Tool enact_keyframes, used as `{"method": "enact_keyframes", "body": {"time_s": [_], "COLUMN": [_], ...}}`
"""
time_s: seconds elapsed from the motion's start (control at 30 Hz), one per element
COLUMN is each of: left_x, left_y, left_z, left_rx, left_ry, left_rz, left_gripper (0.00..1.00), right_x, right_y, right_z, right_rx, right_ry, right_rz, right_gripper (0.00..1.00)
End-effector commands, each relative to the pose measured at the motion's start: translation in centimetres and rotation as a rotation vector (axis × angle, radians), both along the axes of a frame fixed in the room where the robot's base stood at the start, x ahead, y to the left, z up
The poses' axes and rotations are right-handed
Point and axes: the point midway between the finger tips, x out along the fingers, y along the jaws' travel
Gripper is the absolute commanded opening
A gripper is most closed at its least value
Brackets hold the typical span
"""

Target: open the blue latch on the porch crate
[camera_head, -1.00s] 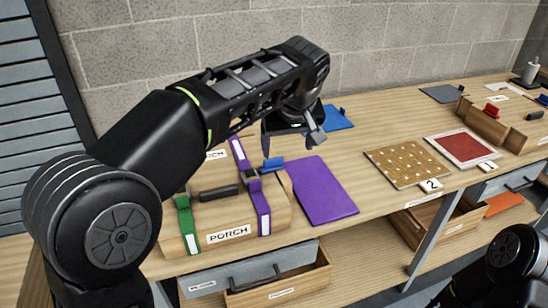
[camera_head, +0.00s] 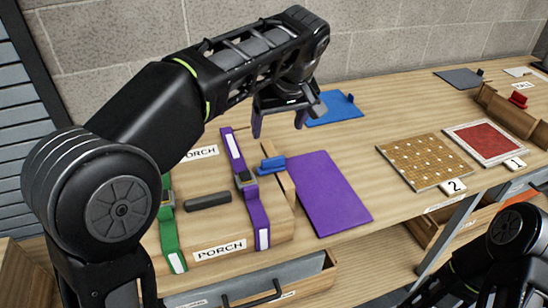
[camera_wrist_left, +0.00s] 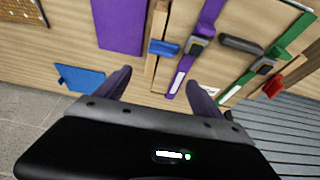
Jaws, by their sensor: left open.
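The wooden porch crate (camera_head: 225,228) stands on the bench, labelled PORCH, with a green strap, a purple strap and a dark handle on top. The blue latch (camera_head: 272,164) sticks out at the crate's right end, next to the purple strap. In the left wrist view the blue latch (camera_wrist_left: 163,48) lies beyond the fingertips, apart from them. My left gripper (camera_head: 279,125) is open and empty, behind and above the latch. It also shows in the left wrist view (camera_wrist_left: 160,80). Only part of my right arm shows; its gripper is hidden.
A purple panel (camera_head: 315,194) lies right of the crate and a blue panel (camera_head: 333,108) behind it. A red latch (camera_wrist_left: 272,88) shows in the wrist view. A dotted board (camera_head: 420,163) and a red board (camera_head: 486,143) lie farther right. An open drawer (camera_head: 300,285) is below.

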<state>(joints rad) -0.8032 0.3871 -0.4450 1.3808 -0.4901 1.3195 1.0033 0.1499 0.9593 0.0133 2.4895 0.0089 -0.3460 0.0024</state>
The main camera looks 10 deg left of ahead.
Motion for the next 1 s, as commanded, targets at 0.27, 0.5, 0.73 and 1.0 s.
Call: {"method": "enact_keyframes", "body": {"time_s": [0.27, 0.5, 0.73, 1.0], "left_x": [0.0, 0.0, 0.0, 0.5], "left_y": [0.0, 0.0, 0.0, 0.4], "left_z": [-4.5, -5.4, -5.3, -6.8], "left_rx": [0.0, 0.0, 0.0, 0.002], "left_ry": [0.0, 0.0, 0.0, 0.002], "left_rz": [0.0, 0.0, 0.0, 0.001], "left_gripper": [0.78, 0.78, 0.78, 0.78], "right_x": [0.4, 0.5, 0.5, 0.5], "right_y": [0.3, 0.4, 0.4, 0.4], "right_z": [-4.1, -4.9, -4.8, -4.7], "right_rx": [0.011, 0.014, 0.014, 0.014], "right_ry": [-0.015, -0.02, -0.02, -0.02], "right_rz": [0.003, 0.005, 0.005, 0.005], "right_gripper": [0.0, 0.0, 0.0, 0.0]}}
